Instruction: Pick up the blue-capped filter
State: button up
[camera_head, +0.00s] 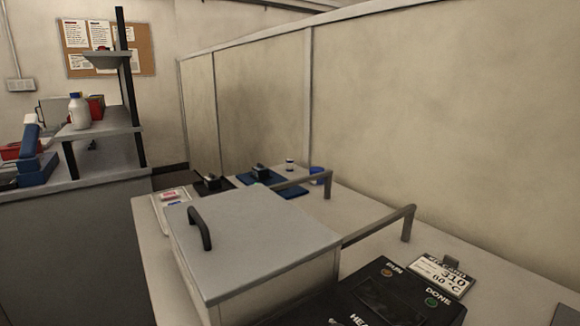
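My gripper does not show in this view. No filter can be made out for certain. Far back on the bench (150,255) stands a small pale cylinder (290,165) with a dark band, too small to tell its cap. To its right is a small blue cup-like thing (317,174), partly behind a grey rail. A blue mat (290,193) lies in front of them with a small dark device (261,171) at its left. Another dark device (212,182) sits on a black mat further left.
A grey lidded box (255,245) with a dark handle fills the bench's middle and hides part of it. Right of it are a black heater panel (385,295) and a card reading 310, 80 °C (441,277). Grey rails (380,225) rise behind. A partition wall (430,120) bounds the right.

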aim_at(289, 162)
jog(key=i+j, duration=0.6)
jog(key=j, duration=0.25)
jog(key=i+j+z, duration=0.1)
jog(key=i+j, duration=0.55)
jog(key=j, duration=0.2)
jog(key=i+j+z, duration=0.1)
jog(key=i+j, duration=0.2)
jog(key=j, duration=0.15)
jog(key=i+j, duration=0.25)
jog(key=j, duration=0.2)
jog(key=i+j, duration=0.3)
jog(key=j, duration=0.15)
jog(key=i+j+z, duration=0.1)
jog(key=i+j, duration=0.2)
jog(key=j, duration=0.15)
